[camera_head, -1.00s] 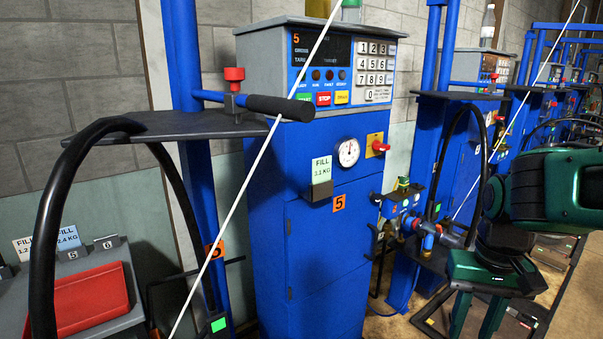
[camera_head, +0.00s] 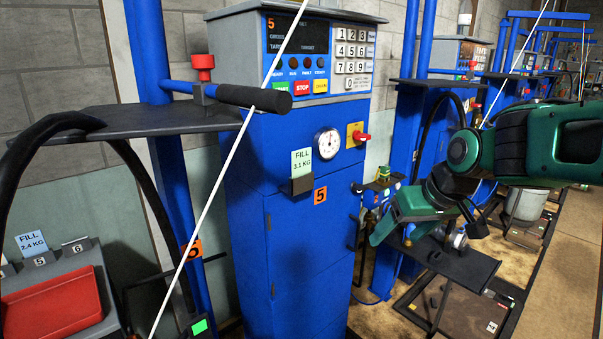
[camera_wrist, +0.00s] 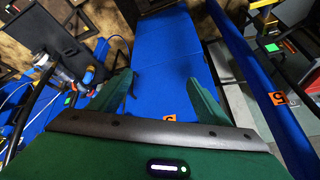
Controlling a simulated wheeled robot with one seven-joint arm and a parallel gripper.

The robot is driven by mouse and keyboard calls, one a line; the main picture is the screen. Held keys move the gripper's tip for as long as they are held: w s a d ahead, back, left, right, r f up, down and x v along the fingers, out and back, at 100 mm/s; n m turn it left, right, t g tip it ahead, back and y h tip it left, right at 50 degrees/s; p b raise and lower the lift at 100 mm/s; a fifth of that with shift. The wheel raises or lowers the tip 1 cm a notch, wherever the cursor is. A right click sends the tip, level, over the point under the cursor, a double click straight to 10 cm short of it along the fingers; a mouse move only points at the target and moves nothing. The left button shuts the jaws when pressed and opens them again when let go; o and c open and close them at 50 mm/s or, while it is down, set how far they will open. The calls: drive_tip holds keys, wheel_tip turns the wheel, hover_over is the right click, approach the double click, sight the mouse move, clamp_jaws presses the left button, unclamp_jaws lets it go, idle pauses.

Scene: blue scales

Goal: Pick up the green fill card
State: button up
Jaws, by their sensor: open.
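The green fill card (camera_head: 301,161), pale green and marked FILL 3.1 KG, stands upright in a small dark holder (camera_head: 302,184) on the front of the blue cabinet (camera_head: 290,225). My gripper (camera_head: 390,236) is to the right of the card and lower in the head view, apart from it. In the wrist view my gripper (camera_wrist: 160,82) has its two green fingers spread, with nothing between them. The blue cabinet front (camera_wrist: 168,45) shows beyond the fingers. I cannot make out the card in the wrist view.
A dark shelf (camera_head: 150,122) and a black handle (camera_head: 254,99) jut out left of the cabinet. A thin white rod (camera_head: 228,170) crosses the foreground. A red tray (camera_head: 50,305) and a 2.4 KG card (camera_head: 31,243) are at lower left.

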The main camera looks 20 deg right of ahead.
drive_tip(key=w+a+r+n+t+y, duration=0.25)
drive_tip(key=w+a+r, duration=0.25)
drive_tip(key=w+r, duration=0.25)
drive_tip(key=n+t+y, duration=0.2)
drive_tip(key=n+t, duration=0.1)
drive_tip(key=t, duration=0.1)
approach(303, 150)
drive_tip(key=x, duration=0.4)
drive_tip(key=shift+w+a+f, duration=0.1)
drive_tip(key=shift+w+a, duration=0.15)
drive_tip(key=shift+x, duration=3)
drive_tip(key=shift+d, duration=0.1)
drive_tip(key=c, duration=1.4)
